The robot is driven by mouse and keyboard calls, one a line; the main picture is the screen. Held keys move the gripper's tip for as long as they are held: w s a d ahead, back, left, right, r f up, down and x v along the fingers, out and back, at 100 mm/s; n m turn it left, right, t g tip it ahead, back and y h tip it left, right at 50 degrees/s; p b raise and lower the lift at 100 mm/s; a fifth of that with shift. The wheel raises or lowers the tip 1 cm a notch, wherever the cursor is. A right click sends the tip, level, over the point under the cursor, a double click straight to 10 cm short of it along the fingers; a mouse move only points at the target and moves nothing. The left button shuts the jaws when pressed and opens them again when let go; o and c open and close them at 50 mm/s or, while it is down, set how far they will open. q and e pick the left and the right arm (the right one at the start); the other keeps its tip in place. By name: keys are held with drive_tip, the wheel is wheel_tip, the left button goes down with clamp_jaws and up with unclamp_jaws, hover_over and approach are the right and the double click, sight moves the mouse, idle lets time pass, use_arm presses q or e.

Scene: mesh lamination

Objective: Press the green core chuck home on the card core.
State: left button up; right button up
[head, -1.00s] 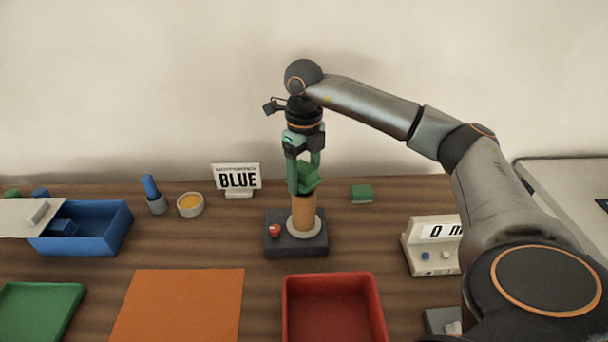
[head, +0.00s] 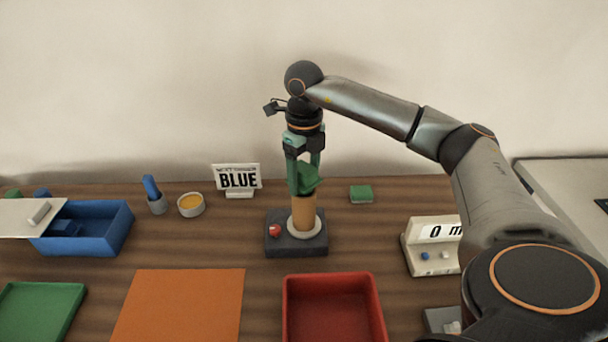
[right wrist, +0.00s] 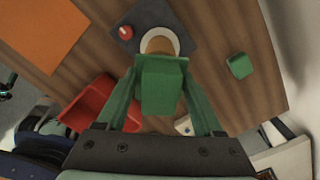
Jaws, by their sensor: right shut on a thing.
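The green core chuck (head: 307,176) is between the fingers of my right gripper (head: 304,184), which is shut on it. It also shows in the right wrist view (right wrist: 162,86), between the two green fingers (right wrist: 160,95). The card core (head: 303,212) stands upright, tan, on a white ring on a dark base block (head: 283,246). The chuck is at the core's top end; whether it is fully seated I cannot tell, as fingers and chuck hide the joint. My left gripper is not in view.
A red knob (head: 275,230) sits on the base block. A red tray (head: 332,278), an orange sheet (head: 180,305) and a green tray (head: 38,312) lie in front. A blue box (head: 105,235) is left, a small green block (head: 361,194) right, and a white display (head: 432,245) farther right.

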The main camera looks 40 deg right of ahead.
drive_tip(key=shift+f+b, duration=0.35)
drive_tip(key=shift+f, duration=0.25)
drive_tip(key=shift+s+a+f, duration=0.1)
drive_tip(key=shift+s+f, duration=0.05)
idle(0.3)
drive_tip(key=shift+r, duration=0.25)
drive_tip(key=shift+r+p, duration=0.45)
drive_tip(key=shift+p, duration=0.15)
drive_tip(key=shift+p, duration=0.35)
idle(1.4)
drive_tip(key=shift+f+b, duration=0.35)
drive_tip(key=shift+f, duration=0.2)
drive_tip(key=shift+f, duration=0.15)
idle(0.4)
drive_tip(key=shift+r, duration=0.2)
